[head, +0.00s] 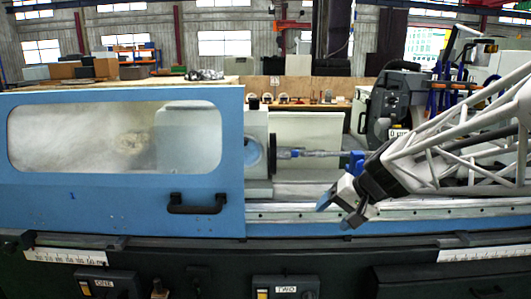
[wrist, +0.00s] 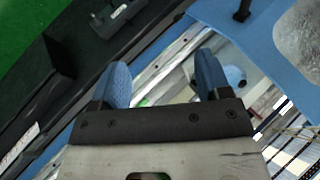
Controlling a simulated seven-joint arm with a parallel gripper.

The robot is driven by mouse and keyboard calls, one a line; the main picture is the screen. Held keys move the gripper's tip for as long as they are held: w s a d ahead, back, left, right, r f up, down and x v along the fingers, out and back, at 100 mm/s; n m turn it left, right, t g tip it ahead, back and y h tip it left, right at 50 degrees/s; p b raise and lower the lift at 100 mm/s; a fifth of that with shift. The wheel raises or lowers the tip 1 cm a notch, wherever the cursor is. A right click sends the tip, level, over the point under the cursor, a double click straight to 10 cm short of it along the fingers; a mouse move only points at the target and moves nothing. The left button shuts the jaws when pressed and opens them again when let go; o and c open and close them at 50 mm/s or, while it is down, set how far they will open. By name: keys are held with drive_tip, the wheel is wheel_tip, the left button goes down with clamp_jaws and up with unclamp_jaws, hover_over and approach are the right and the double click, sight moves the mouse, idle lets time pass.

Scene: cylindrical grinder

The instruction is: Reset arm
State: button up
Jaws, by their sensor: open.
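My gripper (head: 335,212) is in front of the grinder's bed, right of the blue sliding door (head: 120,196). Its white lattice arm reaches in from the right edge. The wrist view shows its two blue fingertip pads (wrist: 163,80) spread apart with nothing between them. The door's black handle (head: 196,208) is to the left of the gripper and apart from it. The door's window (head: 70,140) is cloudy. A chuck or work head (head: 258,140) stands at the door's right edge, with a shaft (head: 315,153) and a blue part (head: 356,163) to its right.
Below the bed run a dark ledge and front panels with boxes marked ONE (head: 104,283) and TWO (head: 286,288). A dark machine unit (head: 393,100) stands behind the arm at right. In the wrist view, green floor (wrist: 30,40) shows at upper left.

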sight(360, 164)
drive_tip(key=s+f+n+h, duration=0.1)
drive_tip(key=s+h, duration=0.1)
drive_tip(key=s, duration=0.5)
drive_tip(key=s+d+f+h, duration=0.1)
drive_tip(key=s+f+h, duration=0.1)
drive_tip(key=s, duration=0.6)
drive_tip(key=s+d+f+n+g+h, duration=0.1)
drive_tip(key=s+h, duration=0.1)
drive_tip(key=s, duration=0.6)
drive_tip(key=shift+s+f+n+h, duration=0.2)
drive_tip(key=shift+n+h, duration=0.1)
drive_tip(key=shift+h, duration=0.1)
drive_tip(key=shift+w+r, duration=0.1)
idle(2.1)
